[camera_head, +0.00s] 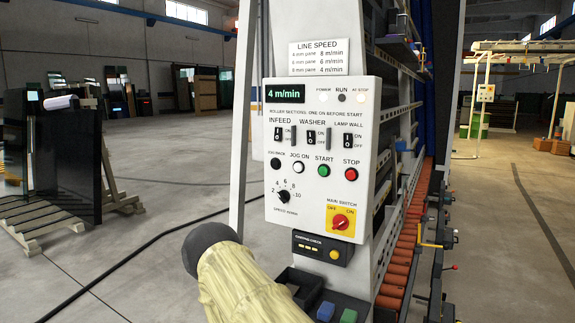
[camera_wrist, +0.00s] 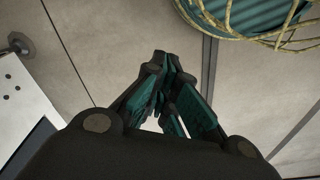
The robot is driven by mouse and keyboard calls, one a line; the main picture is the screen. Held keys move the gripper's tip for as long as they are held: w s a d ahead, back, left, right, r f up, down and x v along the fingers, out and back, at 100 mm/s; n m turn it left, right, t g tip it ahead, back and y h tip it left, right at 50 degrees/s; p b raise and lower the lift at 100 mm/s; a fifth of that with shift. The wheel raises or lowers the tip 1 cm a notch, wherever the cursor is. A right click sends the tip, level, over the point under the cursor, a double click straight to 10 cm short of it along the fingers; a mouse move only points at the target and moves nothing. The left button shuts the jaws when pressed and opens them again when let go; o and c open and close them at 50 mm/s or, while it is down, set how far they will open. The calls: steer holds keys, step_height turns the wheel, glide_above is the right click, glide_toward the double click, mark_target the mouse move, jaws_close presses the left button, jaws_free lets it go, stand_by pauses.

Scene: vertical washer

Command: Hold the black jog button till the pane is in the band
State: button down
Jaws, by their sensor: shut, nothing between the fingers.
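The black jog button (camera_head: 276,163) is the leftmost in the button row on the white control panel (camera_head: 310,225). A white JOG ON button (camera_head: 299,167), a green START button (camera_head: 323,170) and a red STOP button (camera_head: 350,174) stand to its right. My gripper (camera_wrist: 163,60) shows in the wrist view, shut and empty, above the concrete floor. In the head view my cloth-covered arm is below and left of the panel, clear of the buttons; the fingers cannot be made out there. I cannot tell a pane or the band in the machine.
The speed display (camera_head: 284,93) reads 4 m/min. The main switch (camera_head: 340,222) is at the panel's lower right. Dark panes (camera_head: 88,160) lean on a rack at left. A black cable (camera_head: 150,243) crosses the floor. Orange rollers (camera_head: 400,262) run along the machine's right side.

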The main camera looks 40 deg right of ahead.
mark_target(275, 164)
steer(key=w+d+r+m+t+p, duration=0.2)
steer(key=w+r+t+p, duration=0.15)
steer(key=w+r, duration=0.65)
steer(key=w+d+r+m+t+p, duration=0.2)
steer(key=w+r+t+p, duration=0.3)
steer(key=w, duration=0.8)
steer(key=w+d+r+m+t+p, duration=0.1)
steer(key=w+d+r+m+t, duration=0.1)
steer(key=w+r, duration=0.9)
steer(key=w+d+r+m+t+h+p, duration=0.2)
steer(key=w+d+r, duration=0.3)
steer(key=r, duration=0.8)
steer(key=w+d+r+m+t+h+p, duration=0.3)
steer(key=w+d+r, duration=0.3)
steer(key=r, duration=0.8)
steer(key=w+d+r+m+t+h+p, duration=0.3)
steer(key=w+d+r+m, duration=0.1)
steer(key=r, duration=0.9)
steer(key=shift+w+d+r+m, duration=0.4)
steer(key=shift+w+d, duration=0.35)
steer(key=shift+d, duration=0.35)
steer(key=shift+d+t+p, duration=0.1)
steer(key=shift+t+p, duration=0.15)
steer(key=shift+p, duration=0.05)
